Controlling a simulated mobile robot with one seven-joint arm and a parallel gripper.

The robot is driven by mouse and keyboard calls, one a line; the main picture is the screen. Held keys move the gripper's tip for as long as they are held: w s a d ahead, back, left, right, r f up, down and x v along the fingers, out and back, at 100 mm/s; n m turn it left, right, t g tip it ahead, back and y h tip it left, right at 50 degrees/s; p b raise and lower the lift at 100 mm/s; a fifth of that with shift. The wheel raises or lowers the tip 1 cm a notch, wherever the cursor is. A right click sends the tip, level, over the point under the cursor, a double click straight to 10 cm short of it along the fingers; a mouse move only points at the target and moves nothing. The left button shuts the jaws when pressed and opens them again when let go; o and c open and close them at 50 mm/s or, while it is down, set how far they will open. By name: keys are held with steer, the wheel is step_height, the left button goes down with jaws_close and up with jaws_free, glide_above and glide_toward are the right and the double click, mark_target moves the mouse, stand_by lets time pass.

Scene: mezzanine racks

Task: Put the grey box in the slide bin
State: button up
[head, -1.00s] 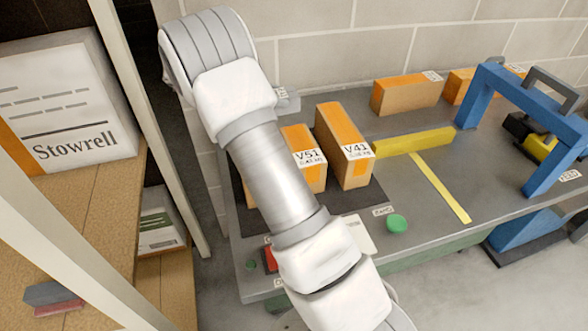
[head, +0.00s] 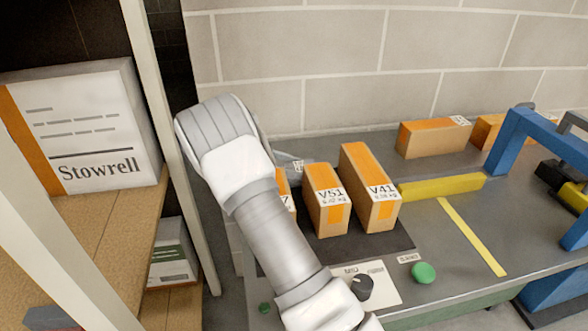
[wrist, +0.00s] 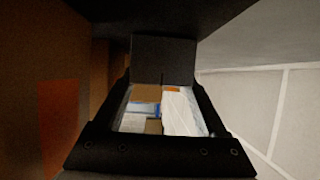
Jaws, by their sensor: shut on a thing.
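In the wrist view my gripper (wrist: 163,82) is shut on the dark grey box (wrist: 163,57), which sits between the fingertips at the top middle. The picture is dim, so the box's edges are hard to make out. Between the fingers, beyond or below the hand, show a small brown carton, a blue-and-white item and a white package (wrist: 180,110). I cannot tell whether these lie in the slide bin. In the head view my gripper and the held box are hidden behind my arm. No bin can be clearly identified there.
A rack shelf (head: 105,215) with a white Stowrell box (head: 85,130) and an upright post (head: 170,140) is at left. A grey bench (head: 450,215) carries the V51 carton (head: 325,190), the V41 carton (head: 368,185), a yellow bar (head: 440,188) and a green button (head: 423,272). A block wall stands behind.

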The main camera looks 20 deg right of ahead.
steer(key=o, duration=1)
steer(key=shift+f, duration=0.15)
steer(key=o, duration=0.3)
steer(key=shift+o, duration=0.2)
